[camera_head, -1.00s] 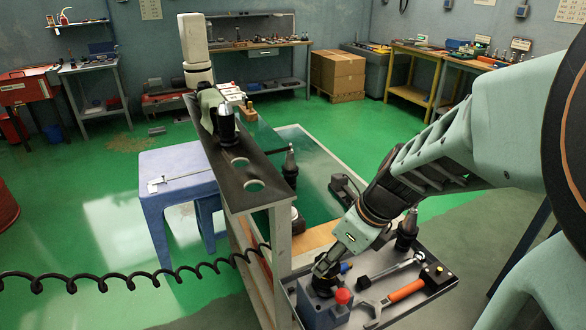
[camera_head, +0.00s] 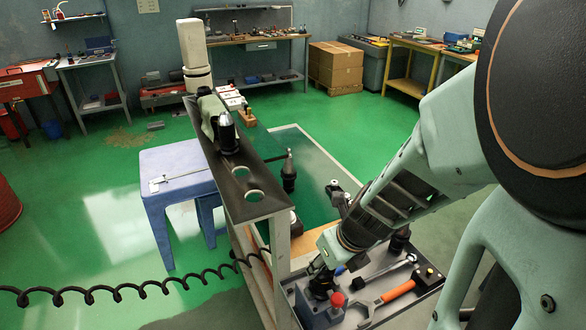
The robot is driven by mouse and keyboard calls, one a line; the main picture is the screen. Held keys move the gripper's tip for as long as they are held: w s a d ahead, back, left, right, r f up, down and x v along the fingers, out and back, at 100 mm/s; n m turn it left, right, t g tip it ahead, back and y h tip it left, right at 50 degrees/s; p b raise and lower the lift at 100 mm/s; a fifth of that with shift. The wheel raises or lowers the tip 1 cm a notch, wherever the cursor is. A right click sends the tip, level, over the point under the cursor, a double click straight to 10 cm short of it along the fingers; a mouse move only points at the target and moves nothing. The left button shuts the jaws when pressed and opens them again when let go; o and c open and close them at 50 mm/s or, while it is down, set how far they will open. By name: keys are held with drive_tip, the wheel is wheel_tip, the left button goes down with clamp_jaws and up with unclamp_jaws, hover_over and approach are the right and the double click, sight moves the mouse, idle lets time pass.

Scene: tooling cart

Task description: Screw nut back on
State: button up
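My gripper (camera_head: 321,279) reaches down from the right, low over a grey-blue block fixture (camera_head: 316,313) at the near left end of the tray. A round red knob (camera_head: 337,299) is on this fixture, just right of the gripper. The fingers are small, dark and partly hidden by my wrist, so I cannot tell whether they are open or shut, or hold anything. I cannot make out the nut in this view. A dark tool holder (camera_head: 228,133) stands in the long black rack (camera_head: 258,205).
The grey tray (camera_head: 425,297) also holds an orange-handled wrench (camera_head: 396,291), a dark-handled tool (camera_head: 385,273) and a small black block with a yellow button (camera_head: 429,275). Another dark tool holder (camera_head: 289,178) stands behind. A blue stool (camera_head: 178,186) stands left, with a coiled black cable (camera_head: 130,285) in front.

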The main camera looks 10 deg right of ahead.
drive_tip(key=shift+r+m+p, duration=0.3)
drive_tip(key=shift+m+p, duration=0.2)
drive_tip(key=shift+f+m+h, duration=0.3)
drive_tip(key=shift+m+h, duration=0.1)
drive_tip(key=shift+m, duration=0.5)
drive_tip(key=shift+m+h, duration=0.3)
drive_tip(key=shift+m, duration=0.1)
drive_tip(key=o, duration=1.6)
drive_tip(key=shift+o, duration=0.2)
drive_tip(key=shift+f+b, duration=0.15)
drive_tip(key=shift+b, duration=0.3)
